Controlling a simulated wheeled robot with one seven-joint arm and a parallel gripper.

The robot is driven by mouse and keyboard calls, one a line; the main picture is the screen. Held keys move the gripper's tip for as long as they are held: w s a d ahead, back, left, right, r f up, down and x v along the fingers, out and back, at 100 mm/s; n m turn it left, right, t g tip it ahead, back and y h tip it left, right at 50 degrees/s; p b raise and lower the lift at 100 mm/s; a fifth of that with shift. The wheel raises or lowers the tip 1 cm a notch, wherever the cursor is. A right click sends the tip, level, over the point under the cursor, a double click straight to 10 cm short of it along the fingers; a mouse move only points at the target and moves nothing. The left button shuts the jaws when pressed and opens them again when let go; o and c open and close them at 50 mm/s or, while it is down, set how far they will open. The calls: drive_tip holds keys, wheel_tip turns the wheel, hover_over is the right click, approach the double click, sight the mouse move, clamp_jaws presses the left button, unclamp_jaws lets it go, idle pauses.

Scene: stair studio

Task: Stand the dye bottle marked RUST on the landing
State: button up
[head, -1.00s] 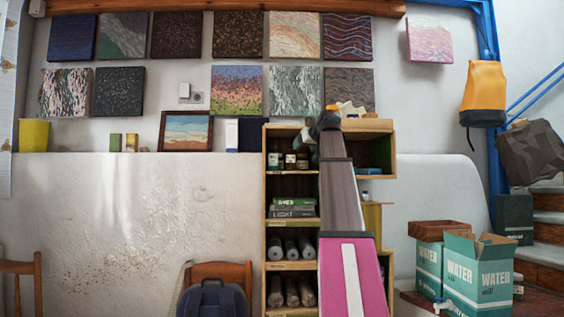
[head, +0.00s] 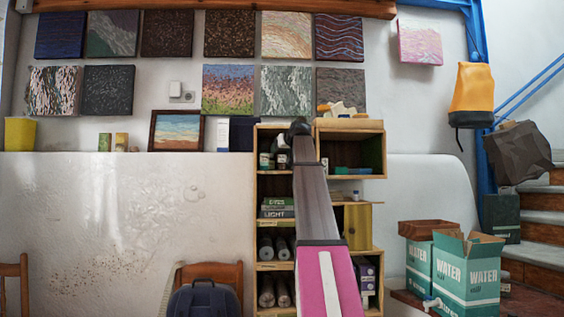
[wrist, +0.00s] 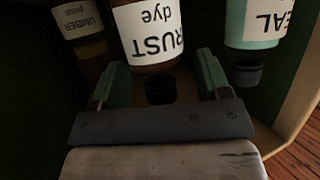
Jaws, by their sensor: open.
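The RUST dye bottle (wrist: 150,32) is brown with a white label and a dark cap. In the wrist view it appears upside down, its cap toward my gripper (wrist: 164,76). My gripper is open, its green-padded fingers on either side of the cap area; I cannot tell whether they touch it. In the head view my arm reaches to the upper left compartment of the wooden shelf (head: 259,188), where small bottles (head: 282,158) stand. A reddish platform (head: 408,297) by the stairs may be the landing.
An UMBER jar (wrist: 78,20) is left of the bottle and a teal bottle (wrist: 254,25) close on its right. A shelf side wall (wrist: 298,95) is near. A chair with a backpack (head: 205,299) stands left of the shelf.

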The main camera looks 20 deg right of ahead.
drive_tip(key=shift+w+f, duration=0.25)
drive_tip(key=shift+w, duration=0.35)
drive_tip(key=shift+c, duration=0.3)
drive_tip(key=c, duration=1.1)
